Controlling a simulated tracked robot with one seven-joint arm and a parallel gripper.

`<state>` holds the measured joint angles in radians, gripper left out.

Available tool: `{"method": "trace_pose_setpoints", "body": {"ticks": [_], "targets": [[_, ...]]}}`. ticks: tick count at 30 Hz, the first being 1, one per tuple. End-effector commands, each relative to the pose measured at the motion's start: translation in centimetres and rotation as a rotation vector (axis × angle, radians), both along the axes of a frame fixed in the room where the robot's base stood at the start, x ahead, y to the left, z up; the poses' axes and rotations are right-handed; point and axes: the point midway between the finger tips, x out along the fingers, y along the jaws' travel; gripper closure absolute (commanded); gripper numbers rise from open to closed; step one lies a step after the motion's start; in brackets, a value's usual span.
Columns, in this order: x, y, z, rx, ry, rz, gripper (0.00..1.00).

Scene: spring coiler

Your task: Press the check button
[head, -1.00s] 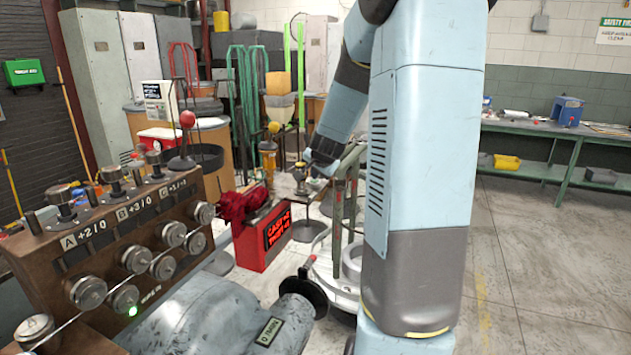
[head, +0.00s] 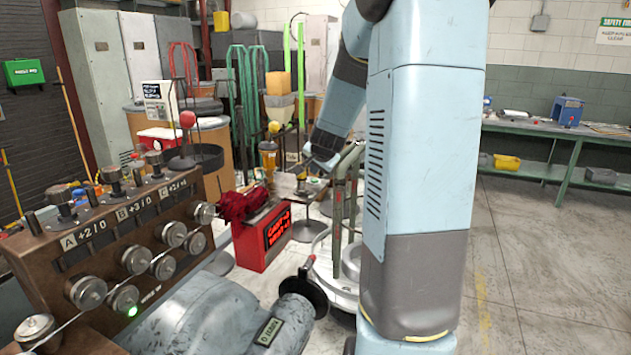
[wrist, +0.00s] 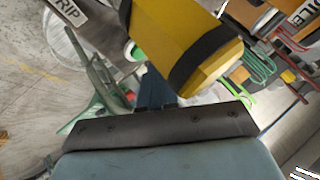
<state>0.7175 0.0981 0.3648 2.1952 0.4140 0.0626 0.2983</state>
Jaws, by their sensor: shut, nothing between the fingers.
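I cannot pick out a check button with certainty in either view. My gripper (head: 312,163) is small and far off in the head view, beyond my blue upper arm, close to the red box with a lit sign (head: 277,228) and its small bench-top parts. In the wrist view my gripper (wrist: 154,90) shows as narrow dark blue fingers, shut and empty. A large yellow body with a black band (wrist: 188,40) fills the space just past the fingers and hides what lies behind it. I cannot tell whether the fingers touch it.
A brown control panel with knobs (head: 110,235) and a grey motor housing (head: 205,310) stand at the left front. A yellow-topped post (head: 268,155) stands near my gripper. A green workbench (head: 545,130) is at the back right. The floor at right is clear.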

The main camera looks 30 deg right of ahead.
Motion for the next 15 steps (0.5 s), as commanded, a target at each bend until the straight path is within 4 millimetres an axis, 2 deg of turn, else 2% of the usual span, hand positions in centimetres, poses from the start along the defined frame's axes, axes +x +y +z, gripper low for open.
{"method": "trace_pose_setpoints", "body": {"ticks": [5, 15], "targets": [[0.0, 0.0, 0.5, 0.000, -0.001, 0.001, 1.00], [0.1, 0.1, 3.2, 0.000, -0.001, 0.002, 1.00]]}}
